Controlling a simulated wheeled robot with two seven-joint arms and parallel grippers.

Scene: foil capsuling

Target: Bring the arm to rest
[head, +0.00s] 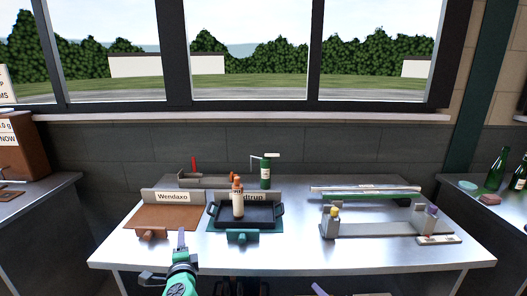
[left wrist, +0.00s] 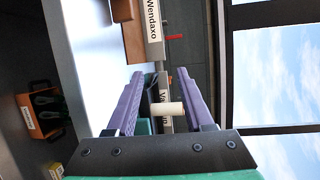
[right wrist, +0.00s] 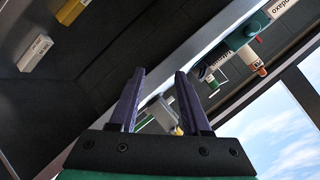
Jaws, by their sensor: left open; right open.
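My left gripper (head: 182,240) is at the front edge of the table, left of the middle, in the head view. In the left wrist view its purple fingers (left wrist: 160,76) are apart with nothing held; a cream bottle shows beyond them. My right gripper (head: 319,289) shows only as a purple fingertip at the bottom of the head view. In the right wrist view its fingers (right wrist: 160,73) are apart and empty. The cream bottle (head: 238,207) with an orange top stands upright in a dark tray (head: 262,222), clear of both grippers.
The steel table (head: 285,256) has a free front strip. A brown station signed Wendaxo (head: 172,197) stands left of the tray. A green bottle (head: 265,173) is behind it. A grey rack (head: 372,228) is at the right. Side counters flank the table; green bottles (head: 496,172) stand right.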

